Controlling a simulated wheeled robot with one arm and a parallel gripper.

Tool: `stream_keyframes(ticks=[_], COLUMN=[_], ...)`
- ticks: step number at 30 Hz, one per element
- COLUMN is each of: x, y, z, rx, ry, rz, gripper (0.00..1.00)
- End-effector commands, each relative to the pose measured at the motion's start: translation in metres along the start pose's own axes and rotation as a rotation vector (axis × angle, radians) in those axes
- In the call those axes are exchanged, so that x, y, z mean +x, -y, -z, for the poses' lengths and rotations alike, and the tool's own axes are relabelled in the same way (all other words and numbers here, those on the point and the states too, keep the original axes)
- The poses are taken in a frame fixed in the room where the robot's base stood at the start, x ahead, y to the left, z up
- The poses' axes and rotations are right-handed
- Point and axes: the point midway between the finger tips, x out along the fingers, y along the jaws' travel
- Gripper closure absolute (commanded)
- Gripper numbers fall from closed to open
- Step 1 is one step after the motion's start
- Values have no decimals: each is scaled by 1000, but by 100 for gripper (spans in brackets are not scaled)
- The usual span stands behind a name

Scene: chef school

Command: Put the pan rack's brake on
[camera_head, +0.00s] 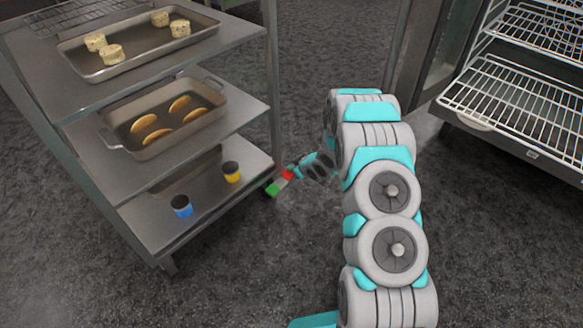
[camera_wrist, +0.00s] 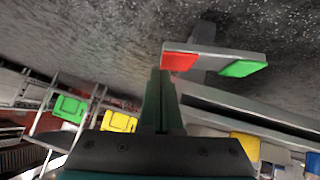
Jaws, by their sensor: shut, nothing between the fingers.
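The pan rack (camera_head: 190,85) is a grey metal shelf unit at the left of the head view. At its lower right corner, near the floor, is a brake pedal (camera_head: 280,183) with a red pad (camera_head: 287,174) and a green pad (camera_head: 272,190). In the wrist view the red pad (camera_wrist: 180,62) is left and the green pad (camera_wrist: 243,69) right, on one grey bar. My gripper (camera_wrist: 160,78) is shut and empty, its tips close to the red pad. I cannot tell whether they touch it. The gripper also shows in the head view (camera_head: 298,167), beside the red end.
The rack holds a tray of scones (camera_head: 85,72), a pan of pastries (camera_head: 195,88), a blue jar (camera_head: 181,206) and a yellow jar (camera_head: 231,172). A cabinet with wire shelves (camera_head: 520,110) stands at the right.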

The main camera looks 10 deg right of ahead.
Motion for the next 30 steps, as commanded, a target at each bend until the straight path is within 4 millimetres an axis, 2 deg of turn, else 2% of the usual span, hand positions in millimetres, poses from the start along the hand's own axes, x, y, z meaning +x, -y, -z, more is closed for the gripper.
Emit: stream_keyframes(ticks=[8, 18, 30], x=[3, 22, 23], y=[-5, -11, -12], z=[-4, -22, -22], rx=[0, 0, 0], ry=[1, 0, -1], rz=[0, 2, 1], gripper=[100, 100, 100])
